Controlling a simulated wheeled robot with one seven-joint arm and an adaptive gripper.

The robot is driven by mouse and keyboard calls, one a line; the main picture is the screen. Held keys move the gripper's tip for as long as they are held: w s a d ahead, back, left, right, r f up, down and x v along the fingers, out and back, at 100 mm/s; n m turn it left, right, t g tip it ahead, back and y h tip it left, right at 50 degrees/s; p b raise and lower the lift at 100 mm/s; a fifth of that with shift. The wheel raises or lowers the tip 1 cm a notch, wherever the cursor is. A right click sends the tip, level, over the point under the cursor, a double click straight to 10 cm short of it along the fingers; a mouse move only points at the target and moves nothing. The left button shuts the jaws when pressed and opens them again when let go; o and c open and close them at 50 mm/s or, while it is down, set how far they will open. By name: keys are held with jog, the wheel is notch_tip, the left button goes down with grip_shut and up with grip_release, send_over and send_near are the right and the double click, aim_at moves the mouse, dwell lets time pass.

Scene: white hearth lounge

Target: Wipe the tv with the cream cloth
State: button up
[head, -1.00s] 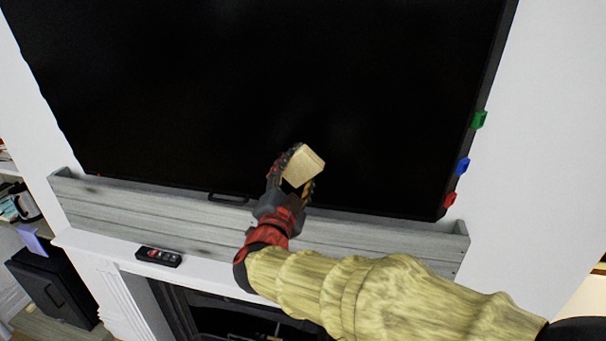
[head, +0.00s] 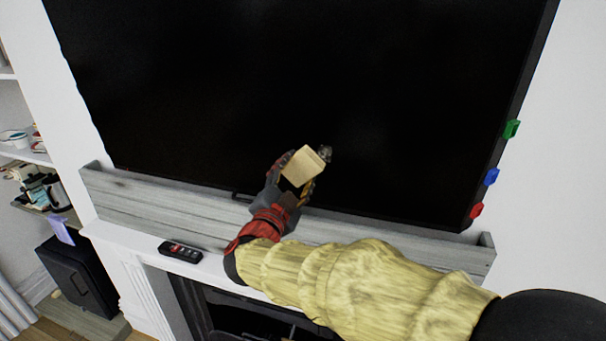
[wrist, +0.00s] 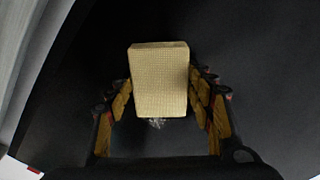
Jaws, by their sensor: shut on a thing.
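The tv (head: 300,80) is a large black screen on the white wall, filling the upper part of the head view. The cream cloth (head: 304,166) is a block-like, folded piece held in front of the tv's lower middle. My gripper (head: 297,178) is shut on the cream cloth. In the wrist view the cloth (wrist: 159,80) sits between both fingers, with the dark screen (wrist: 240,50) behind it. A small greyish patch (head: 324,153) shows beside the cloth against the screen. Whether the cloth touches the screen I cannot tell.
A grey wooden ledge (head: 150,207) runs below the tv. A black remote (head: 180,252) lies on the white mantel (head: 120,236). Green (head: 511,129), blue (head: 491,176) and red (head: 476,210) pieces are on the tv's right edge. Shelves stand at left.

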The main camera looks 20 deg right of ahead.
aim_at(316, 166)
jog(key=shift+s+r+p, duration=0.1)
jog(key=shift+r+p, duration=0.65)
jog(key=shift+r, duration=0.6)
jog(key=shift+s+d+f+b, duration=0.1)
jog(key=shift+s+d+b, duration=0.25)
jog(key=shift+s+d, duration=0.4)
jog(key=shift+s+d+f+b, duration=0.1)
jog(key=shift+s+d+b, duration=0.35)
jog(key=shift+d, duration=0.5)
jog(key=shift+s+d+r+b, duration=0.1)
jog(key=shift+s+d+b, duration=0.3)
jog(key=shift+s+d, duration=0.7)
jog(key=shift+s+d+f+b, duration=0.1)
jog(key=shift+s+d+b, duration=0.35)
jog(key=shift+s+d, duration=0.65)
jog(key=shift+s+d+r+b, duration=0.1)
jog(key=shift+s+d+b, duration=0.45)
jog(key=shift+d, duration=1)
jog(key=shift+w+a+p, duration=0.25)
jog(key=shift+w+a, duration=1.05)
jog(key=shift+a, duration=0.55)
jog(key=shift+w+a+p, duration=0.25)
jog(key=shift+w+a, duration=1.1)
jog(key=shift+a, duration=0.5)
jog(key=shift+w+a+p, duration=0.25)
jog(key=shift+w+a, duration=1.05)
jog(key=shift+a, duration=0.55)
jog(key=shift+s, duration=0.1)
jog(key=shift+v, duration=2.95)
jog(key=shift+a, duration=0.1)
